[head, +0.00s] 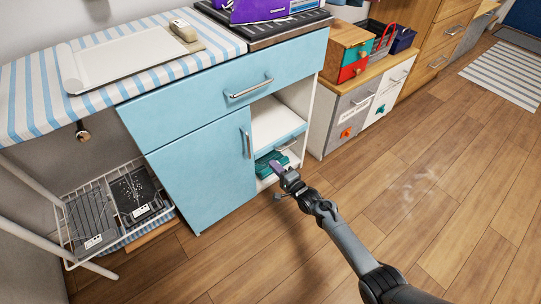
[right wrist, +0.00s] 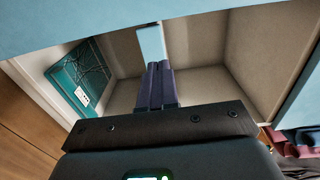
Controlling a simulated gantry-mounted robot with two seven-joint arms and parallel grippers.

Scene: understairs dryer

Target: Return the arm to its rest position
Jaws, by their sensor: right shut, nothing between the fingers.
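My right arm reaches in from the bottom right of the head view. Its gripper (head: 278,167) is at the open lower compartment of the blue cabinet (head: 203,172). In the right wrist view, the gripper's dark purple fingers (right wrist: 157,86) are together, with nothing between them. They point into the pale compartment. A teal box or patterned item (right wrist: 80,78) with a white label lies inside, left of and apart from the fingers. It also shows in the head view as a teal shape (head: 268,164), partly hidden by the gripper. My left gripper is not in view.
The cabinet's drawer handle (head: 250,88) and door handle (head: 247,145) stick out near my arm. A wire basket (head: 72,238) stands low at the left. A grey and white drawer unit (head: 357,105) stands right of the cabinet. The wooden floor (head: 420,190) is clear.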

